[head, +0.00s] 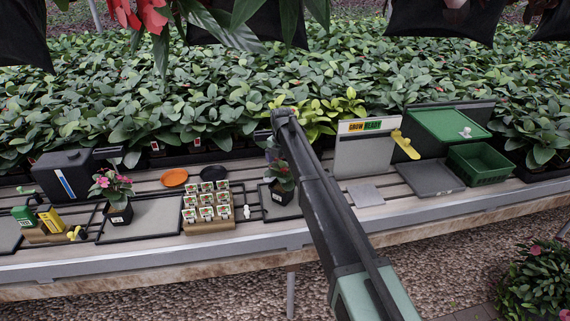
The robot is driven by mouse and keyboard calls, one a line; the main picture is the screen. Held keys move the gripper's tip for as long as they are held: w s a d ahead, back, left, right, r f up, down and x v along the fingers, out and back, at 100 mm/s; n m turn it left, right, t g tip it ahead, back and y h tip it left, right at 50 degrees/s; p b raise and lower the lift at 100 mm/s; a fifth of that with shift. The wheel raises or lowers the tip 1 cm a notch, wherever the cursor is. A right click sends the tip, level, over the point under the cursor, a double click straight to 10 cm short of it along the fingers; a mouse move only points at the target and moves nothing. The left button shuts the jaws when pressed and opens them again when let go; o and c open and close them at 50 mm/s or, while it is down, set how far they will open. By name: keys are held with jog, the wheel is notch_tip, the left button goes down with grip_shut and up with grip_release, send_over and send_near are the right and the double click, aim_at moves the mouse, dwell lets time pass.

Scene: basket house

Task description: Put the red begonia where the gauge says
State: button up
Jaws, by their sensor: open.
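The red begonia (283,182), a dark pot with green leaves and a few red blooms, stands on a small grey tray at the middle of the bench. My arm partly covers that spot. My gripper (272,150) is just above the plant, mostly hidden by the arm and foliage; it is open, and I cannot tell whether it touches the plant. The gauge board (361,158) stands to the right, with GROW in yellow-orange and READY in green along its top. A yellow pointer-like piece (405,145) is at its right edge. I cannot make out a needle on the board.
A pink-flowered pot (119,211) stands on the left tray (155,220). A wooden rack of small labelled packs (207,205) is between the trays. At right are a flat grey tray (430,178), a green crate (480,165) and a green-topped box (447,123). A black tank (65,175) is at left.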

jog(key=shift+f, duration=0.1)
jog(key=s+d+m, duration=0.8)
jog(key=s+m, duration=0.2)
jog(key=s, duration=0.2)
jog(key=s+d+m, duration=0.8)
jog(key=s+m, duration=0.2)
jog(key=s, duration=0.3)
jog(key=s+d+m, duration=0.8)
jog(key=s+m, duration=0.2)
jog(key=s, duration=0.3)
jog(key=shift+s, duration=0.25)
jog(key=shift+d, duration=0.1)
